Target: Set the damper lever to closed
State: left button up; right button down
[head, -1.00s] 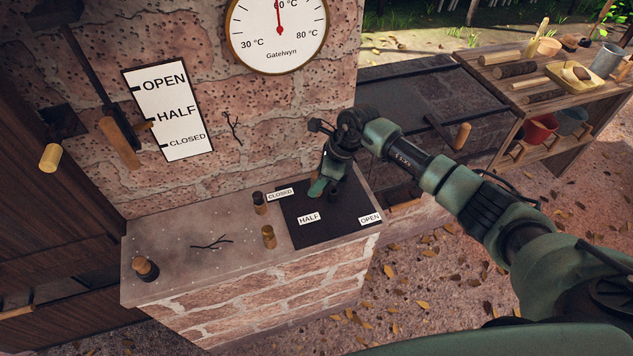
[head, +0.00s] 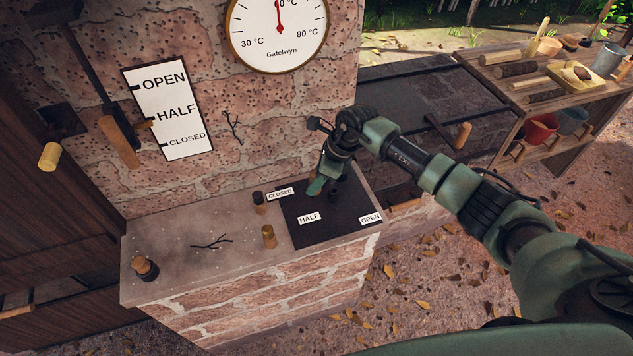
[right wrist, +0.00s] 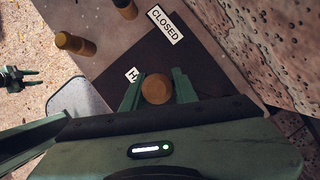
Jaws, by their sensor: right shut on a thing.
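A black plate (head: 303,234) lies on the stone ledge, with white labels CLOSED (head: 280,194), HALF (head: 309,218) and OPEN (head: 370,218). My right gripper (head: 317,187) is low over the plate's far part, between the CLOSED and OPEN labels. In the right wrist view its fingers are on either side of a round wooden knob (right wrist: 156,89), and it is shut on it. The knob is beyond the HALF label's edge, and CLOSED (right wrist: 165,25) lies further off. The lever's shaft is hidden under the knob. A small dark green gripper, seemingly my left (right wrist: 20,78), shows at the left edge.
Short wooden pegs (head: 269,237) and a dark twig (head: 211,243) are on the ledge (head: 185,262). The brick wall behind carries an OPEN/HALF/CLOSED sign (head: 168,96) and a dial (head: 277,35). A wooden shelf (head: 490,66) with logs and pots stands at the right.

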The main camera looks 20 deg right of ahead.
jog(key=w+a+m+t+h+b, duration=0.1)
jog(key=w+a+m+b, duration=0.1)
jog(key=w+m+b, duration=0.3)
jog(key=shift+w+a+t+b, duration=0.15)
jog(key=shift+w+t+b, duration=0.25)
jog(key=shift+w+b, duration=0.45)
jog(key=shift+w+r, duration=0.1)
jog(key=shift+w, duration=0.1)
jog(key=c, duration=1.1)
grip_release()
jog(key=b+v, duration=0.1)
jog(key=v, duration=0.6)
jog(key=shift+r, duration=0.35)
